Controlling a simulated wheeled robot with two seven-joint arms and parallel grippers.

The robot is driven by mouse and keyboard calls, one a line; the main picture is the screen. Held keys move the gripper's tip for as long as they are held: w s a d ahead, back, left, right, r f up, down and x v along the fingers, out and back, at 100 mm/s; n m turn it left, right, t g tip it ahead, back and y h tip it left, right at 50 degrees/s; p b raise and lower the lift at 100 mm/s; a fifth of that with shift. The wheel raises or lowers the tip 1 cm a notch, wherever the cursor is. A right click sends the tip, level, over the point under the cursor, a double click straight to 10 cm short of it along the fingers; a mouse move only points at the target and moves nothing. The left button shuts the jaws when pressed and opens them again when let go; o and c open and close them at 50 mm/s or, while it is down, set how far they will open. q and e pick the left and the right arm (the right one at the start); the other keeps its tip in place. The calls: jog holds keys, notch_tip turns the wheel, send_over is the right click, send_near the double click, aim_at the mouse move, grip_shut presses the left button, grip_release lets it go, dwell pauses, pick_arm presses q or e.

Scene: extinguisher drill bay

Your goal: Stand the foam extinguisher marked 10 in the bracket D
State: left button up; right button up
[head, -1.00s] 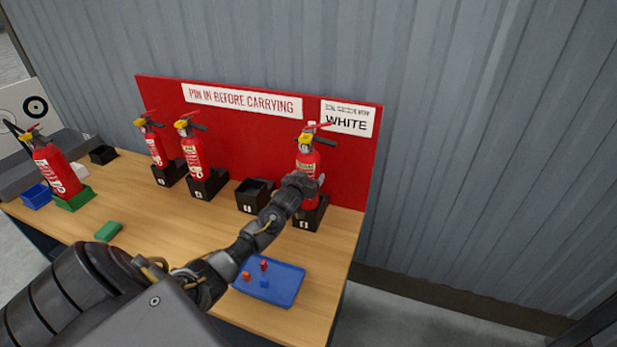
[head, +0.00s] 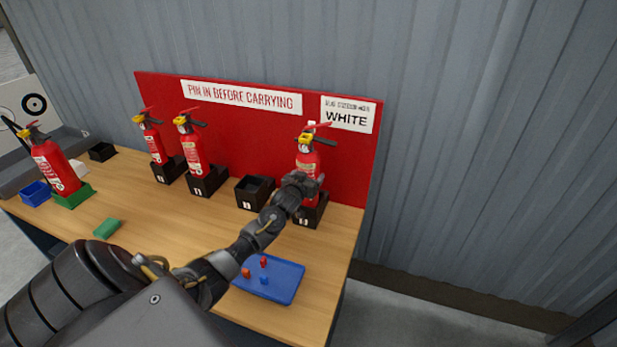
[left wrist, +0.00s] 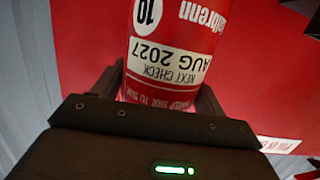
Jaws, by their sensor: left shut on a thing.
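The red extinguisher (head: 308,160) with a yellow collar is upright at the rightmost black bracket (head: 309,216). Its label in the left wrist view (left wrist: 170,50) reads 10 and "NEXT CHECK AUG 2027". My left gripper (head: 303,184) is shut around its body; the dark fingers show on both sides in the left wrist view. Its base is at the bracket's opening, but my gripper partly covers it and I cannot tell if it rests on the bottom. The bracket letters are too small to read surely. My right gripper is not in view.
An empty black bracket (head: 248,194) stands left of the held extinguisher. Two extinguishers (head: 192,148) (head: 152,140) stand in brackets further left. Another (head: 53,163) stands on a green base. A blue tray (head: 288,290) with small pegs and a green block (head: 107,229) lie in front. A red backboard (head: 250,140) rises behind.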

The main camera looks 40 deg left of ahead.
pick_arm(q)
jog(key=shift+w+a+f+b, duration=0.1)
jog(key=shift+f+b, duration=0.3)
jog(key=shift+b, duration=0.1)
dwell(0.5)
dwell(0.3)
jog(key=o, duration=1.6)
jog(key=shift+s, duration=0.2)
jog(key=shift+c, duration=0.2)
jog(key=b+v, duration=0.1)
jog(key=v, duration=1)
jog(key=shift+f+b, duration=0.2)
jog(key=shift+b, duration=0.1)
jog(key=shift+w+d, duration=0.2)
jog(key=shift+d, duration=0.05)
